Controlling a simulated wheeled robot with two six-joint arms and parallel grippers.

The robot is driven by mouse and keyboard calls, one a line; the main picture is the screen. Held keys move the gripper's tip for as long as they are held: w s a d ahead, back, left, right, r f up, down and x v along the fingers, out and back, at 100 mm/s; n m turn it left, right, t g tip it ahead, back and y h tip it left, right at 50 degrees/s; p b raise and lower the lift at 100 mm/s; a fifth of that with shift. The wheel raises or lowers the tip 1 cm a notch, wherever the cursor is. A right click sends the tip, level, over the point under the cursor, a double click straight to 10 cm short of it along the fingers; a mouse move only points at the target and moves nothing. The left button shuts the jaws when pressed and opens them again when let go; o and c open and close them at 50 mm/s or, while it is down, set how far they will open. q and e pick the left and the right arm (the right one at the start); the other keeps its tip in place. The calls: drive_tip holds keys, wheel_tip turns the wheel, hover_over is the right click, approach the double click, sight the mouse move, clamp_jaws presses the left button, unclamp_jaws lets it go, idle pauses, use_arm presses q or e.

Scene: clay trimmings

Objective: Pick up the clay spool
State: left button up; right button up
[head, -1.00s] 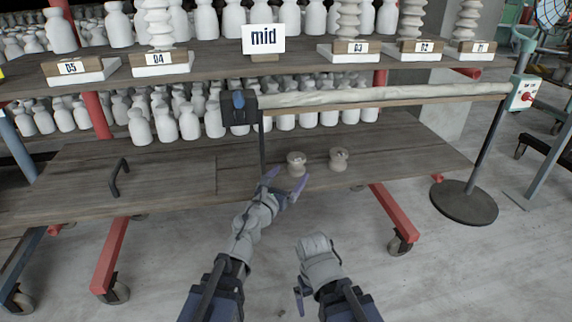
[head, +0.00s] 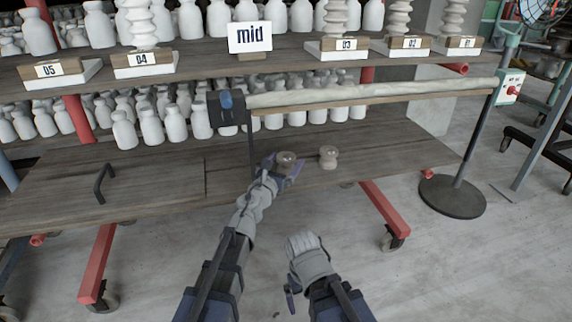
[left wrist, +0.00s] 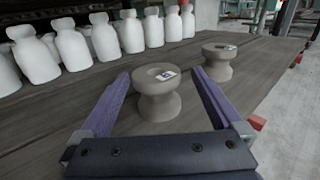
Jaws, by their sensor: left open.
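A grey-brown clay spool (head: 286,160) stands upright on the lower wooden shelf; it also shows in the left wrist view (left wrist: 157,100), with a small white label on top. A second, similar spool (head: 328,157) stands to its right, farther off in the left wrist view (left wrist: 218,62). My left gripper (head: 284,170) is open, its purple fingers on either side of the nearer spool. In the left wrist view its fingers (left wrist: 160,92) appear apart from the spool's sides. My right gripper (head: 291,287) hangs low in front of the shelf, and its jaw state is unclear.
White bottles (left wrist: 105,40) stand in rows behind the spools. A dark post and a padded horizontal bar (head: 370,93) are close above the left gripper. A round-based stand (head: 452,195) is at the right. The shelf's left part holds a black handle (head: 103,184).

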sight(290, 154)
use_arm(q)
drive_tip(key=x, duration=0.5)
drive_tip(key=shift+w+a+f, duration=0.15)
drive_tip(key=shift+w+f, duration=0.05)
drive_tip(key=shift+f, duration=0.05)
drive_tip(key=shift+s, duration=0.1)
drive_tip(key=shift+c, duration=0.4)
drive_tip(key=c, duration=1.5)
